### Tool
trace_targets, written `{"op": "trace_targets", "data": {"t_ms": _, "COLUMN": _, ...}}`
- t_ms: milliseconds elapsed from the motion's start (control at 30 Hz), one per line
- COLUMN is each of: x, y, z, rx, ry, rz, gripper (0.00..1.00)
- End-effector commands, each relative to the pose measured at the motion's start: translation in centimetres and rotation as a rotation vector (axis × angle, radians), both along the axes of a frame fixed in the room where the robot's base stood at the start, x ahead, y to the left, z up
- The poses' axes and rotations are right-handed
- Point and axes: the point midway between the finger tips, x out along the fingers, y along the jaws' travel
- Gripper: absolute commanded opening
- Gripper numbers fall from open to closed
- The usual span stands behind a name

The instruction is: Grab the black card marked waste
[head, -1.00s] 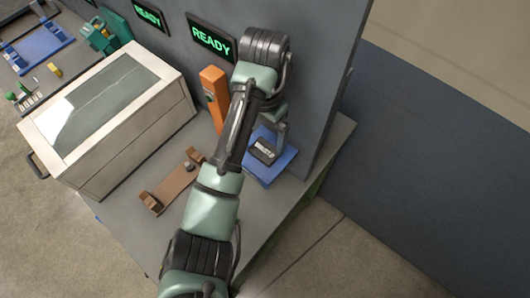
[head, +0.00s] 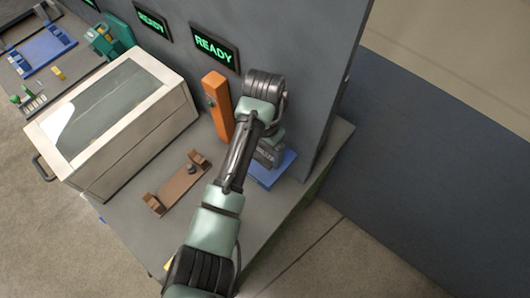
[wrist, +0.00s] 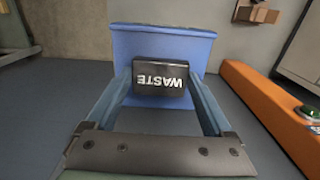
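The black card marked WASTE (wrist: 160,80) is a thick dark block with white lettering, upside down in the wrist view. It is at the blue tray (wrist: 125,45), which also shows in the head view (head: 284,168). My gripper (wrist: 160,92) reaches down over the card, with one finger along each side. The fingers stand wide apart and no clear gap shows beside the card. I cannot tell whether they press on it. In the head view my gripper hides part of the card and tray.
An orange post (head: 217,105) stands just left of my arm, and also shows at the right of the wrist view (wrist: 275,115). A brown rack (head: 178,184) lies nearer the front. A white glass-topped box (head: 115,120) is at left. A grey wall with READY signs (head: 214,47) rises behind.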

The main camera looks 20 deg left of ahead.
Motion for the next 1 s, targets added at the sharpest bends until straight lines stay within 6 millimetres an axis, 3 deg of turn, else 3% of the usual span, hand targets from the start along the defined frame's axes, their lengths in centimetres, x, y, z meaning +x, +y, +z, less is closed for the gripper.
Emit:
{"op": "trace_targets", "data": {"t_ms": 100, "x": 0.0, "y": 0.0, "z": 0.0, "rx": 0.0, "ry": 0.0, "rz": 0.0, "gripper": 0.34}}
{"op": "trace_targets", "data": {"t_ms": 367, "x": 0.1, "y": 0.0, "z": 0.4, "rx": 0.001, "ry": -0.001, "rz": 0.0, "gripper": 0.34}}
{"op": "trace_targets", "data": {"t_ms": 567, "x": 0.2, "y": 0.0, "z": 3.5, "rx": 0.001, "ry": -0.007, "rz": -0.001, "gripper": 0.34}}
{"op": "trace_targets", "data": {"t_ms": 800, "x": 0.0, "y": 0.1, "z": 9.0, "rx": 0.002, "ry": -0.001, "rz": 0.001, "gripper": 0.34}}
{"op": "trace_targets", "data": {"t_ms": 1000, "x": 0.0, "y": 0.0, "z": 10.1, "rx": 0.0, "ry": 0.0, "rz": 0.001, "gripper": 0.34}}
